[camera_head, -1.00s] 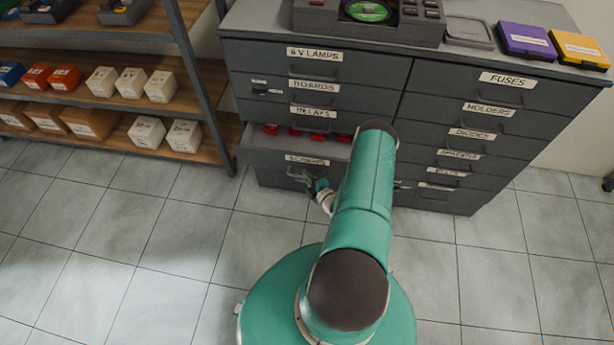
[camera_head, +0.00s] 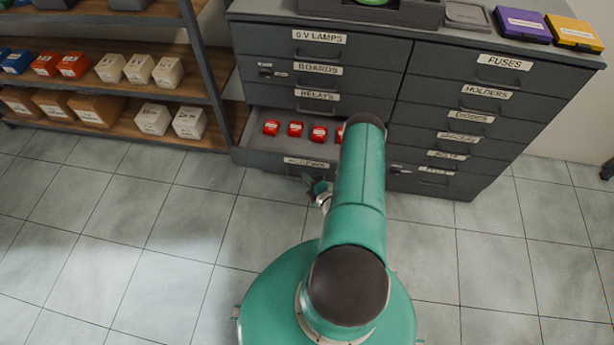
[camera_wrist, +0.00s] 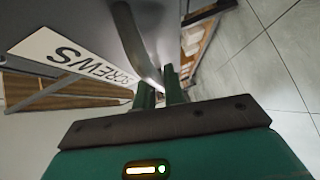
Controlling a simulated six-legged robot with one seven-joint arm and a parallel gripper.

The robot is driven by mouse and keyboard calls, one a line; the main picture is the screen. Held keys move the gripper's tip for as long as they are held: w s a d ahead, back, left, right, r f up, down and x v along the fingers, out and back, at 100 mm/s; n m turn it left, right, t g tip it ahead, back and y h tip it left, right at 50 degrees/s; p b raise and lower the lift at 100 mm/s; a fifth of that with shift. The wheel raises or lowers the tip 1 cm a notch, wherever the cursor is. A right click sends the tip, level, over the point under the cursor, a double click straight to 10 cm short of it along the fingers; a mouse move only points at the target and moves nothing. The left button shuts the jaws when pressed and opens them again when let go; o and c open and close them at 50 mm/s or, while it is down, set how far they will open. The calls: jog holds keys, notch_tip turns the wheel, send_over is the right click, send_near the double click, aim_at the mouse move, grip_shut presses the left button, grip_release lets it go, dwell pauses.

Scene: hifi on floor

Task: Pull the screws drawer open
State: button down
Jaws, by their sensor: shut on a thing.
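The screws drawer (camera_head: 265,158) is the bottom drawer in the left column of the dark grey cabinet (camera_head: 352,45). It stands partly open, with several red boxes (camera_head: 296,129) inside. My arm hides its right part. In the wrist view its white label (camera_wrist: 72,52) reads SCREWS, and its curved metal handle (camera_wrist: 131,42) runs down to my fingers. My gripper (camera_wrist: 160,88) is shut on that handle. In the head view my gripper (camera_head: 316,186) is small and dark, just in front of the drawer's front, partly hidden by my arm.
A shelf rack (camera_head: 110,88) with boxes stands left of the cabinet. Purple (camera_head: 523,24) and yellow (camera_head: 574,32) cases lie on the cabinet top. The right column's drawers, such as FUSES (camera_head: 500,63), are shut. The tiled floor (camera_head: 130,240) in front is clear.

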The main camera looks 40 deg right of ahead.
jog(key=shift+s+a, duration=1.15)
jog(key=shift+a, duration=0.25)
jog(key=c, duration=1.5)
grip_release()
jog(key=shift+s+a, duration=0.1)
jog(key=s, duration=0.4)
jog(key=s+a+r, duration=0.1)
jog(key=s, duration=0.4)
jog(key=s+r, duration=0.1)
jog(key=s, duration=0.3)
jog(key=shift+s+a, duration=0.2)
jog(key=shift+a, duration=0.05)
